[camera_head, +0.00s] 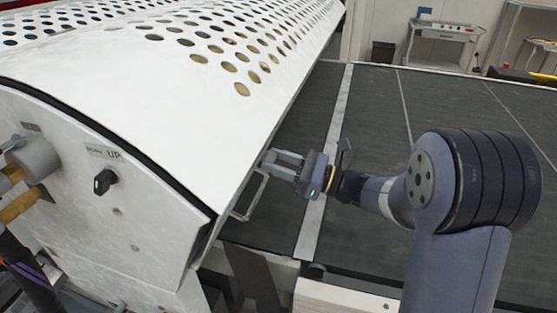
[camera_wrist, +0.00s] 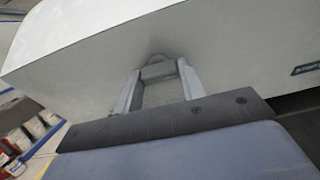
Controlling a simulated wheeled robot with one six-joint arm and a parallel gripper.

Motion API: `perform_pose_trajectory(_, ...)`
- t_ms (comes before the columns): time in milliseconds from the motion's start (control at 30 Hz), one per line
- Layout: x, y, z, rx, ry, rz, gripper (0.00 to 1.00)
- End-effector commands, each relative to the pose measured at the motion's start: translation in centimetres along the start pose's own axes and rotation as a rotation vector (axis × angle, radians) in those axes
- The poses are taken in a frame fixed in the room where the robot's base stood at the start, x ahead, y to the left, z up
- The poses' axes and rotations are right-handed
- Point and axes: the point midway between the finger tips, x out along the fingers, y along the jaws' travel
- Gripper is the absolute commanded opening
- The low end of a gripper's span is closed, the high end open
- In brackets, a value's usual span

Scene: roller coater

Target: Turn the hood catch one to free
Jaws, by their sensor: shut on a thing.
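The white perforated hood (camera_head: 180,110) fills the left of the head view, and its plain lower face (camera_wrist: 230,55) fills the upper wrist view. My gripper (camera_head: 268,159) reaches in from the right to the hood's right edge. In the wrist view, its two fingers (camera_wrist: 158,80) point at this face and close on a small grey catch (camera_wrist: 158,70) with a rounded top. The catch is mostly between the fingertips, so its exact turn angle is hard to tell. In the head view the hood edge and the fingers hide the catch.
A metal bar handle (camera_head: 250,197) is just below my gripper, by the hood's edge. A black knob (camera_head: 104,181) marked UP is on the white end panel. The dark conveyor bed (camera_head: 370,130) lies right of the hood. A bench (camera_head: 440,45) stands at the back.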

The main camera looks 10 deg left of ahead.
Motion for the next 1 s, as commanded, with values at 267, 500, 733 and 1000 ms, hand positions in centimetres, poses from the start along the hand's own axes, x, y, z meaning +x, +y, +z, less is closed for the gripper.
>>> perform_pose_trajectory(267,0.0,0.0,0.0,0.002,-0.001,0.0,0.41)
perform_pose_trajectory(500,0.0,0.0,0.0,0.001,-0.001,0.0,0.6)
perform_pose_trajectory(733,-0.1,0.0,0.0,0.0,0.0,0.0,0.6)
perform_pose_trajectory(1000,-3.5,-0.1,-0.3,0.0,0.0,-0.005,0.6)
